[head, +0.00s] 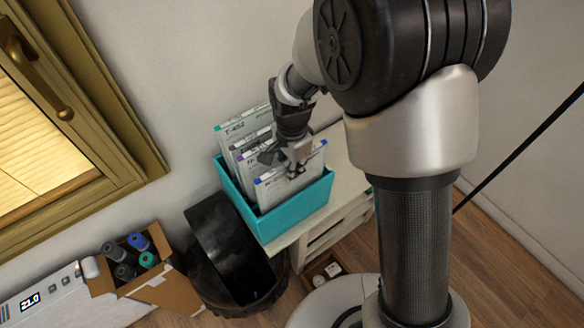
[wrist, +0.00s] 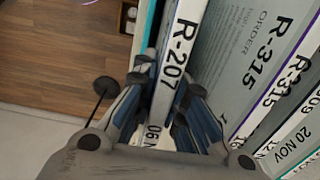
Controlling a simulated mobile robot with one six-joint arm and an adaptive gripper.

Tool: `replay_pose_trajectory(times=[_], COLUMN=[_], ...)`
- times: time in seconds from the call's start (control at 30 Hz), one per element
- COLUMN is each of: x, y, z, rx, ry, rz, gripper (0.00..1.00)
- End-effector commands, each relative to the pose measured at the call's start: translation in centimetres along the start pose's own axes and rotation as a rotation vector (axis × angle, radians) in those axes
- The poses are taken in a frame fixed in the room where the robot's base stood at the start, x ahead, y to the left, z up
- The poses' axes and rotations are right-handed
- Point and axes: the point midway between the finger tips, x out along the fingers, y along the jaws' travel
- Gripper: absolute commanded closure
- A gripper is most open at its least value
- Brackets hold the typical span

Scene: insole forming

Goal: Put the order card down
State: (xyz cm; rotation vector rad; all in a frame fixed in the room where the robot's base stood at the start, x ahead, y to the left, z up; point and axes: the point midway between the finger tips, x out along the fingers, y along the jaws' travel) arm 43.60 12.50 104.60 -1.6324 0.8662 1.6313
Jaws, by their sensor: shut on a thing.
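My gripper (head: 296,168) is over the front of a teal box (head: 300,213) in the head view. The box holds several upright grey-white order cards with coloured corners; one at the back reads T-452 (head: 238,127). In the wrist view my gripper (wrist: 167,85) is shut on a card labelled R-207 (wrist: 183,35). This card appears to be the front one (head: 272,192), its lower part hidden behind the box wall. A card labelled R-315 (wrist: 245,60) stands beside it. I cannot tell whether the held card touches the box floor.
The box stands on a white shelf unit (head: 340,207) by the wall. A black bin (head: 228,250) is to its left. A cardboard box (head: 165,285) with several rolled or bottle-like items is further left. A window (head: 50,120) is at the left. Wooden floor shows at right.

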Motion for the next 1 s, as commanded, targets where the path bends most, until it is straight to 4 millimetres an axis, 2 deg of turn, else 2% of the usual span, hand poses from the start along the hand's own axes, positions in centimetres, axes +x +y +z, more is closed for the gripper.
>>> replay_pose_trajectory(times=[0.1,0.13,0.4,0.77,0.87,1.0], x=[0.4,0.3,0.3,-0.1,-1.2,-4.0], y=[0.0,0.0,0.0,0.0,-0.1,-0.1], z=[0.0,0.0,0.0,0.0,0.0,0.0], rx=[0.0,0.0,0.0,0.0,0.0,0.0], ry=[0.0,0.0,0.0,0.0,0.001,0.002], rz=[0.0,0.0,0.0,0.0,-0.003,-0.005], gripper=[1.0,0.86,0.68,0.68,0.68,0.68])
